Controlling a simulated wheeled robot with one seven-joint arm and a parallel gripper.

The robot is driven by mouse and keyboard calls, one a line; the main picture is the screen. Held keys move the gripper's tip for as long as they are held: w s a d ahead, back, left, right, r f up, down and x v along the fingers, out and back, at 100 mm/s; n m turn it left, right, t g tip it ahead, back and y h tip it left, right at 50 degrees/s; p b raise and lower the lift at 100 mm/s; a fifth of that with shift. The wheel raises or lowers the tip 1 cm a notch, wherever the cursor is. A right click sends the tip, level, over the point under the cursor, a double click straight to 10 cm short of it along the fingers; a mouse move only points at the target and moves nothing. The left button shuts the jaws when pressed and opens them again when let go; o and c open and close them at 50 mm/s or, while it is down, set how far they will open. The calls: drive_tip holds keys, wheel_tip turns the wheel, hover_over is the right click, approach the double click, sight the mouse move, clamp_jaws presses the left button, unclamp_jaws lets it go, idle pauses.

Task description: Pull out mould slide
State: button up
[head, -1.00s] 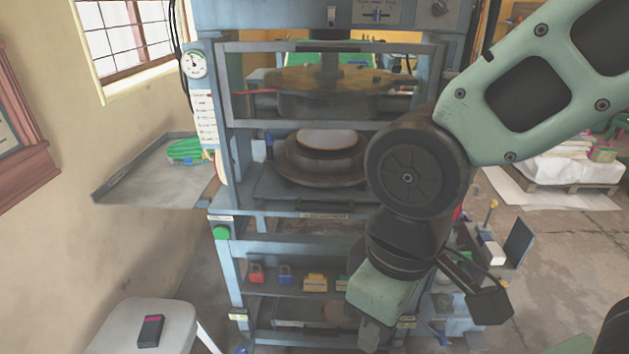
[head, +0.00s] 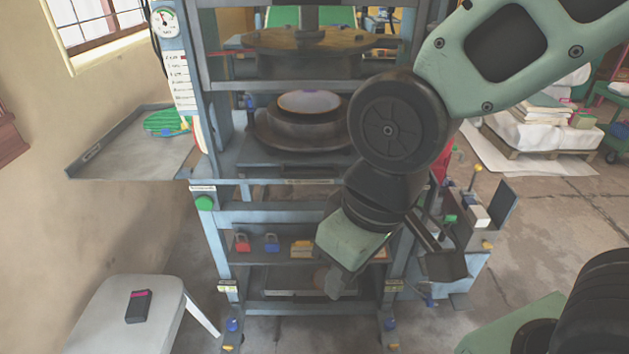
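The press stands ahead of me, a blue-grey frame with open bays. In its middle bay a round brown lower mould (head: 270,136) with a pale disc on top sits on the flat dark mould slide (head: 258,163). The slide appears to lie within the frame; its right part is hidden behind my arm. My gripper (head: 335,287) points down in front of the press, below and to the right of the slide's front edge, by the lower shelf. It appears apart from the slide. Its fingers are small and partly hidden, so I cannot tell whether they are open.
A guard bar (head: 270,86) crosses above the mould. A green button (head: 204,203) is on the left post. The lower shelf bears a red padlock (head: 242,242) and a blue one (head: 272,242). A white stool (head: 105,325) stands front left, and a side tray (head: 120,163) juts left.

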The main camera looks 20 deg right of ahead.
drive_tip(key=w+a+f+m+t+y+b, duration=0.2)
drive_tip(key=w+f+m+t+b, duration=0.3)
drive_tip(key=w+f+b, duration=0.5)
drive_tip(key=m+t+h+b, duration=0.2)
drive_tip(key=m+t+b, duration=1)
drive_tip(key=m, duration=0.6)
approach(310, 175)
drive_tip(key=w, duration=0.2)
drive_tip(key=w+p, duration=0.1)
drive_tip(key=w, duration=0.2)
drive_tip(key=w+p, duration=0.1)
drive_tip(key=w, duration=0.2)
drive_tip(key=shift+w+a, duration=0.2)
drive_tip(key=shift+a, duration=0.1)
clamp_jaws()
